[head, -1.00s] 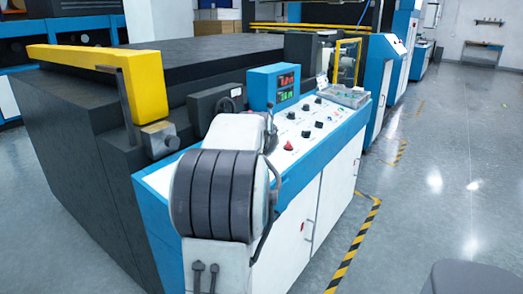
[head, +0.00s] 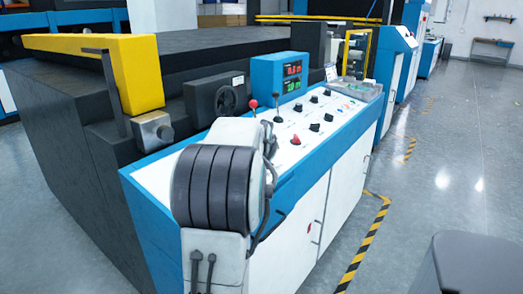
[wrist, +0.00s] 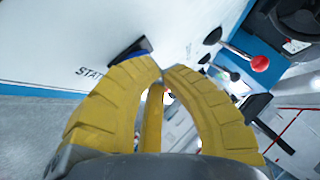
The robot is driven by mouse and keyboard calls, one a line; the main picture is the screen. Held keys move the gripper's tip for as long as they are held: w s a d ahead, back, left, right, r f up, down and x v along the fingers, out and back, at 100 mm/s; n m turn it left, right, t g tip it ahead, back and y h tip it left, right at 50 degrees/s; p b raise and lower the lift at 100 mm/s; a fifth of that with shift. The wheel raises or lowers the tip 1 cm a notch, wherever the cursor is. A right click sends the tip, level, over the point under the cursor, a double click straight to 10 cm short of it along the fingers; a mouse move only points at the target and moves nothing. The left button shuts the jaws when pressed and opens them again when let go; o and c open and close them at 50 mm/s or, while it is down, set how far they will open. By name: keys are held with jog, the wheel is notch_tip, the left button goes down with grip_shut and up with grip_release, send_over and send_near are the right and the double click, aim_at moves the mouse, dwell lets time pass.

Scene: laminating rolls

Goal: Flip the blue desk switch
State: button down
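In the wrist view, a small dark switch with a blue edge (wrist: 131,49) sits on the white desk panel, beside printed letters starting "STAT". My gripper (wrist: 163,71) has yellow fingers whose tips come together just below and right of this switch. The fingers look shut with nothing between the tips; they overlap the switch's lower side in the picture, and I cannot tell whether they touch it. In the head view, my arm hides the gripper and the switch. The white-topped blue control desk (head: 160,178) is in front of me.
A red-knobbed lever (head: 253,104) stands on the desk, also in the wrist view (wrist: 260,63). A black handwheel housing (head: 205,98), a blue display box (head: 279,80) and several black knobs are beyond my arm. Open floor (head: 430,200) lies to the right.

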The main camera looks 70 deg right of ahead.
jog(key=shift+f, duration=0.15)
jog(key=shift+w+d+f+b, duration=0.1)
jog(key=shift+w+f+b, duration=0.3)
jog(key=shift+b, duration=0.9)
jog(key=shift+r, duration=0.1)
jog(key=shift+p, duration=0.3)
